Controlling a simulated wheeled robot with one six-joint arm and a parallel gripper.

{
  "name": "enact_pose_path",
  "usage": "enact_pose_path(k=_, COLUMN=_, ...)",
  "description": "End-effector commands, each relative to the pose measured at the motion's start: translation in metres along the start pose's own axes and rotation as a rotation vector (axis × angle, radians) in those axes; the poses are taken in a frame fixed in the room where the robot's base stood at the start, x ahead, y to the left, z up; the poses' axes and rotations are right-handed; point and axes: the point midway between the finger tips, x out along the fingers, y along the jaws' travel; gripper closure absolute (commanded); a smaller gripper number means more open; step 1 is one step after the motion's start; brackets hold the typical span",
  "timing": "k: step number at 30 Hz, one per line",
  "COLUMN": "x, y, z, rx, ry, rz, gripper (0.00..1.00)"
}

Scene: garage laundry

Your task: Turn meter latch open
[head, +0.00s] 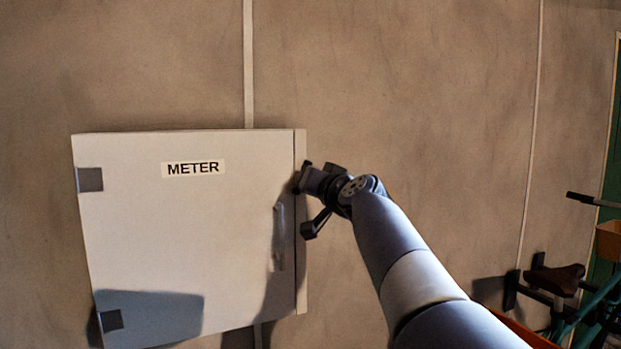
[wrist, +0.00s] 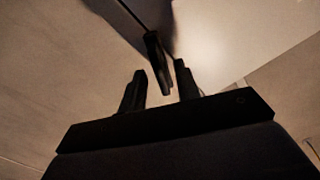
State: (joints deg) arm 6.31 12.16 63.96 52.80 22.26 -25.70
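The white meter box (head: 190,235) hangs on the wall in the head view, its labelled door closed. The latch (head: 279,237) is a slim, upright pale handle near the door's right edge. In the wrist view the latch (wrist: 157,62) is a dark bar in shadow. My gripper (head: 304,205) is at the box's right edge, right of the latch. Its two fingers are spread apart. In the wrist view my gripper (wrist: 160,80) has the latch showing between and just beyond its fingertips. I cannot tell whether they touch it.
A METER label (head: 193,168) is on the door's upper part, and hinges (head: 90,180) are on its left side. Bare wall (head: 420,100) lies above and right of the box. A bicycle saddle (head: 555,279) and an orange basket (head: 608,240) are at lower right.

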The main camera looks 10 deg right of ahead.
Motion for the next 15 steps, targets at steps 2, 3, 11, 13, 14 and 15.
enact_pose_path(k=2, x=0.0002, y=0.0, z=0.0001, rx=0.0, ry=0.0, rz=0.0, gripper=0.69)
enact_pose_path(k=3, x=0.0001, y=0.0001, z=0.0002, rx=0.0, ry=0.0, rz=0.0, gripper=0.69)
enact_pose_path(k=11, x=-0.0002, y=0.0001, z=0.0001, rx=0.0, ry=0.0, rz=0.0, gripper=0.84)
enact_pose_path(k=13, x=-0.0002, y=0.0001, z=0.0, rx=0.0, ry=0.0, rz=0.0, gripper=0.9)
enact_pose_path(k=14, x=-0.0002, y=0.0001, z=0.0, rx=0.0, ry=0.0, rz=0.0, gripper=0.92)
enact_pose_path(k=15, x=-0.0002, y=0.0001, z=0.0, rx=0.0, ry=0.0, rz=0.0, gripper=0.95)
